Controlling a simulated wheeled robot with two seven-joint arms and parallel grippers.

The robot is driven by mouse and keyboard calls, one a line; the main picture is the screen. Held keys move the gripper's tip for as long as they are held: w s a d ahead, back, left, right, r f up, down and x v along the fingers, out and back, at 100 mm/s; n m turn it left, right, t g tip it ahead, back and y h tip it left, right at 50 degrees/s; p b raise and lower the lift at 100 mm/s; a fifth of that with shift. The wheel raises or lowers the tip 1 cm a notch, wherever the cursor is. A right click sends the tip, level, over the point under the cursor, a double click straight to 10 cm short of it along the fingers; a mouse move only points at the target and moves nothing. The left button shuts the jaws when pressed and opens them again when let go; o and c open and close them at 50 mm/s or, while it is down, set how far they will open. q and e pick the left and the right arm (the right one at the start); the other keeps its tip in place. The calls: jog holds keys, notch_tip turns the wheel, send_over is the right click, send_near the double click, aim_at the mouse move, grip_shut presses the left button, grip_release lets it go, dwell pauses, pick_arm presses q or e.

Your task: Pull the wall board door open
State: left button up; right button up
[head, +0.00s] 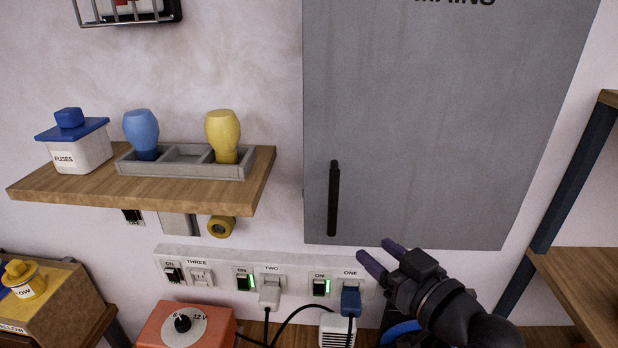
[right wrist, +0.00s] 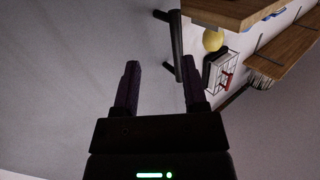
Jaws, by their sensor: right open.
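The wall board door (head: 440,120) is a large flat grey panel on the wall with dark lettering near its top. It looks closed in the head view. Its black upright bar handle (head: 334,198) is near the door's lower left edge. My right gripper (head: 377,251) is open and empty, below and right of the handle, at the door's bottom edge in the picture. In the right wrist view the handle (right wrist: 175,45) shows ahead of the open fingers (right wrist: 158,64), close to the right-hand finger; contact cannot be told. My left gripper is not in view.
A wooden shelf (head: 140,190) with a fuse box (head: 80,150) and blue and yellow knobbed pieces is left of the door. A socket strip (head: 215,268) with plugs and cables runs below. A dark shelf post (head: 572,180) stands at right.

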aim_at(336, 206)
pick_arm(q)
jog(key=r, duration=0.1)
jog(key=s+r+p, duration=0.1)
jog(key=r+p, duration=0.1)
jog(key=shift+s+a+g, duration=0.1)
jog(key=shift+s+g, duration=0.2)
pick_arm(e)
jog(key=shift+n+y, duration=0.6)
jog(key=shift+y, duration=0.2)
jog(key=w+a+r, duration=0.1)
jog(key=w+a, duration=0.1)
jog(key=w+a+r, duration=0.1)
jog(key=w+a, duration=0.1)
jog(key=w+a+r, duration=0.2)
jog(key=a, duration=0.1)
jog(key=shift+w, duration=0.3)
jog(key=shift+a, duration=0.1)
grip_shut()
